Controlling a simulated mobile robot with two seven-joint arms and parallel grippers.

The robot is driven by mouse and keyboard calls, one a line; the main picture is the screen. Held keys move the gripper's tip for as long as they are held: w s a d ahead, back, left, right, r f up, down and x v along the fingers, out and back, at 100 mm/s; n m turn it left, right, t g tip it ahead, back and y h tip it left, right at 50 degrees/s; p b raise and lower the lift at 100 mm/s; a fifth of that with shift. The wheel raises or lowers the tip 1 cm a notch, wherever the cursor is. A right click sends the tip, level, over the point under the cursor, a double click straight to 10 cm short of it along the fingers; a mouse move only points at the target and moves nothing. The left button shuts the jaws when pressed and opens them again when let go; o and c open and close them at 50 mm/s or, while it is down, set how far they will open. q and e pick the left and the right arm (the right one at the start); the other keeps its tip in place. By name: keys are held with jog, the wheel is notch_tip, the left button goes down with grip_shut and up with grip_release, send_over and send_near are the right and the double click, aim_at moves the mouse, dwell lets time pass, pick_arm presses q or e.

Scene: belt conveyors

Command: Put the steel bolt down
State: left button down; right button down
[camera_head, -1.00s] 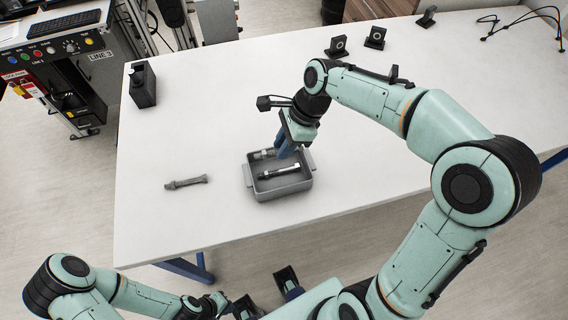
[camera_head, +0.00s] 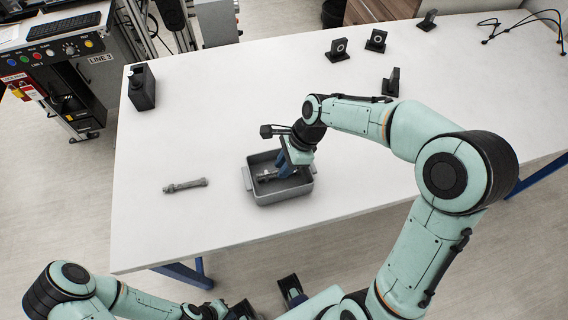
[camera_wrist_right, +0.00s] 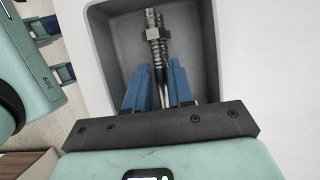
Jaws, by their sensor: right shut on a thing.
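A grey bin (camera_head: 282,196) stands on the white table. My right gripper (camera_head: 284,170) reaches down into it. In the right wrist view its blue fingers (camera_wrist_right: 157,88) are shut on a steel bolt (camera_wrist_right: 159,62). A second steel bolt lies in the bin, close beside or under the held one; the two overlap and I cannot tell whether they touch. In the head view the arm hides part of the bin's inside, but some bolt metal (camera_head: 266,176) shows. Another bolt (camera_head: 186,185) lies on the table left of the bin. My left gripper (camera_head: 268,298) is open and empty at the bottom.
A black block (camera_head: 142,87) stands at the table's left edge. Several small black brackets (camera_head: 338,50) stand at the back and right. Cables (camera_head: 515,25) lie at the far right. The table between the black block and the bin is clear.

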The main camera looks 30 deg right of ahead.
jog(key=shift+f, duration=0.45)
jog(key=c, duration=1)
grip_release()
jog(key=p+v, duration=0.2)
jog(key=v, duration=1.1)
jog(key=shift+a, duration=0.1)
